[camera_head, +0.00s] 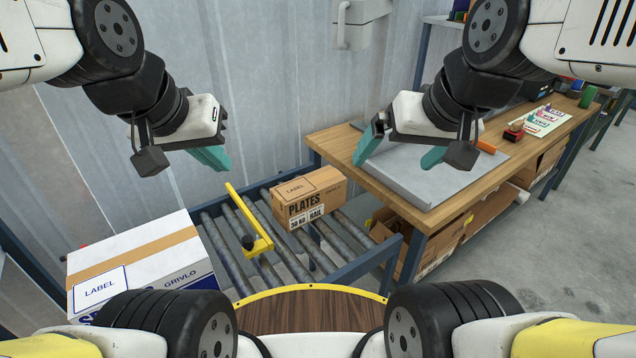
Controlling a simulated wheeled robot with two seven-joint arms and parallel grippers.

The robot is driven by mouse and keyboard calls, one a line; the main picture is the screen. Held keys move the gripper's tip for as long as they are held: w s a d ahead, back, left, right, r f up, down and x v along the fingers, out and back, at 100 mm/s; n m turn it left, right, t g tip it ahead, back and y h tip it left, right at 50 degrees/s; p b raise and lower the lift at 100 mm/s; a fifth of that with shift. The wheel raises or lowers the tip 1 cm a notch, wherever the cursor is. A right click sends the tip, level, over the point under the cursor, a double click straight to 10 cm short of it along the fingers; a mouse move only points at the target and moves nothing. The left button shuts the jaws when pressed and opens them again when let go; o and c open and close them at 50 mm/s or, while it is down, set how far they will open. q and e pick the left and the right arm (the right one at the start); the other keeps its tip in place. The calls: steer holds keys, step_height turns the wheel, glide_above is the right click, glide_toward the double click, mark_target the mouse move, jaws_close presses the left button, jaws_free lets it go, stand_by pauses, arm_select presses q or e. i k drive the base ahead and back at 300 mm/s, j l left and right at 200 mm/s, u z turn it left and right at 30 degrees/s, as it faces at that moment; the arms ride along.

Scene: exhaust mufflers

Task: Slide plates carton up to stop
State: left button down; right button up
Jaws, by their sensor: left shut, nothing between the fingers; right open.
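The plates carton (309,197) is a small brown box marked PLATES with a label on top. It sits on the roller conveyor (284,262), to the right of the yellow stop bar (248,220), with a gap of rollers between them. My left gripper (216,160) has teal fingers, is shut and empty, and hangs in the air above the conveyor, up and left of the carton. My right gripper (398,152) is open and empty, with its teal fingers apart above the grey plate on the workbench, up and right of the carton.
A white GRIVLO box (140,262) stands at the left end of the conveyor. A wooden workbench (345,146) on the right carries a grey plate (450,176), a red stamp (513,135) and papers. Cardboard boxes (440,246) sit beneath it. A corrugated wall stands behind.

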mark_target(295, 203)
steer(key=i+l+u, duration=0.2)
steer(key=l+u, duration=0.15)
steer(key=l, duration=0.25)
steer(key=i+l+u, duration=0.1)
steer(key=l+u, duration=0.3)
steer(key=l, duration=0.2)
steer(key=l+u, duration=0.35)
steer(key=l, duration=0.3)
